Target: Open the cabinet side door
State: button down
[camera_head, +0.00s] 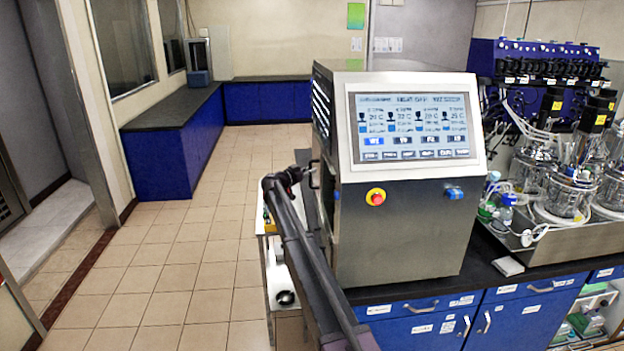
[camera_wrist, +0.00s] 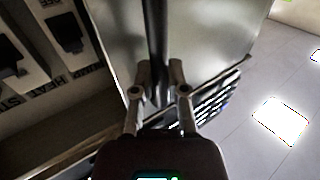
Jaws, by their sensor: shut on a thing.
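The steel cabinet (camera_head: 405,235) with a touch screen (camera_head: 415,127) stands on a black bench, and its side door faces left. In the head view that side is seen edge-on and partly hidden by my arm. My gripper (camera_head: 290,176) is at the door's handle (camera_head: 313,178). In the wrist view, my gripper (camera_wrist: 160,75) is shut on the dark handle bar (camera_wrist: 156,32), which runs up the grey door panel (camera_wrist: 215,30). Past the panel's left edge, dark parts and lettering (camera_wrist: 45,88) show inside the cabinet, so the door appears partly open.
A slatted vent (camera_wrist: 208,105) lies just past the door's edge. A white trolley (camera_head: 278,285) stands below my arm by the bench. Glass bioreactors (camera_head: 568,192) stand on the right. The tiled floor (camera_head: 195,265) on the left is clear, up to a blue counter (camera_head: 170,150).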

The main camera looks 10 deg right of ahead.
jog(key=shift+w, duration=0.8)
jog(key=c, duration=0.6)
grip_release()
jog(key=shift+c, duration=0.2)
jog(key=shift+s, duration=0.1)
jog(key=v, duration=1.2)
